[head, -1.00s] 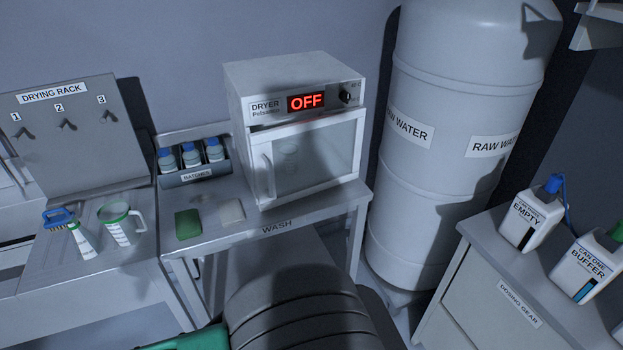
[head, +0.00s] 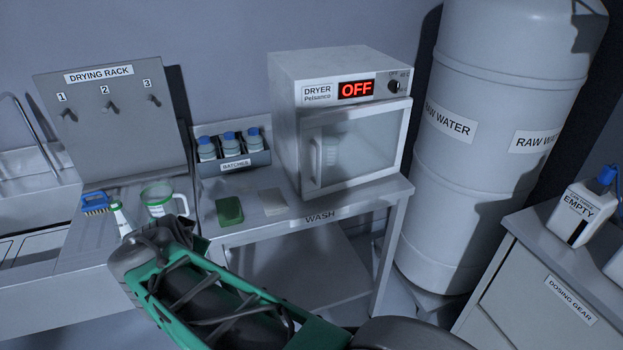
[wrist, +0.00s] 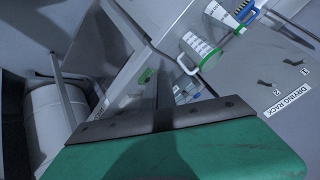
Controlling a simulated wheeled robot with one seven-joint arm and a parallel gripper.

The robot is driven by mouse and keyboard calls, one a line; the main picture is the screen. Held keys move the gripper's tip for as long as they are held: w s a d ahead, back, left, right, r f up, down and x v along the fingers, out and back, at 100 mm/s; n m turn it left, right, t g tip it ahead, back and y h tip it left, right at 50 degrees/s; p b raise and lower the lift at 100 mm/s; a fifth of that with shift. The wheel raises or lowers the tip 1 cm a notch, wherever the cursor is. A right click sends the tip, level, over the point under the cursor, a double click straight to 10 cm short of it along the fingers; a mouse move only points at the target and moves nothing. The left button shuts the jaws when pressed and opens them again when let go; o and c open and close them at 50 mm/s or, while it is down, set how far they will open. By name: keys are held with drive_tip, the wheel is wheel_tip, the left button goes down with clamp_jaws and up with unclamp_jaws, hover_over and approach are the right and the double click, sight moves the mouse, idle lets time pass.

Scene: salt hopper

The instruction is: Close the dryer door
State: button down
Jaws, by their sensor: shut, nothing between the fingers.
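The dryer (head: 285,130) stands on the wash table, its display reading OFF. Its glazed door (head: 375,150) lies across the front with the handle (head: 316,160) on the left side. The door looks flush or nearly flush with the cabinet; I cannot tell whether a small gap is left. A vessel shows dimly behind the glass. My gripper (wrist: 163,115) is shut and empty in the wrist view, well apart from the dryer. My green and grey arm reaches across the lower left of the head view. The dryer is not seen in the wrist view.
A green pad (head: 229,211) and a pale pad (head: 273,201) lie before the dryer. The batches rack (head: 235,163) holds bottles to its left. A measuring jug (head: 160,200) and blue brush (head: 95,202) sit near my arm. The raw water tank (head: 490,200) stands right.

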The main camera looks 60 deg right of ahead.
drive_tip(key=s+d+f+m+g+h+b, duration=0.1)
drive_tip(key=s+d+f+m+h, duration=0.15)
drive_tip(key=d, duration=0.25)
drive_tip(key=s+d+f+m+h+b, duration=0.1)
drive_tip(key=d+m+b, duration=0.1)
drive_tip(key=d+m, duration=0.25)
drive_tip(key=s+d+r+m+g+h+b, duration=0.2)
drive_tip(key=s+d+r+m+h, duration=0.15)
drive_tip(key=s+d+m, duration=0.3)
drive_tip(key=s+d+r+m+g+h+b, duration=0.2)
drive_tip(key=s+d+m+h, duration=0.25)
drive_tip(key=d, duration=0.25)
drive_tip(key=shift+m, duration=0.3)
drive_tip(key=w+d+p, duration=0.1)
drive_tip(key=d, duration=0.2)
drive_tip(key=w+d+p, duration=0.1)
drive_tip(key=d+p, duration=0.1)
drive_tip(key=d, duration=0.2)
drive_tip(key=w+d+p, duration=0.1)
drive_tip(key=d, duration=0.3)
drive_tip(key=shift+p, duration=0.4)
drive_tip(key=shift+w+d, duration=0.25)
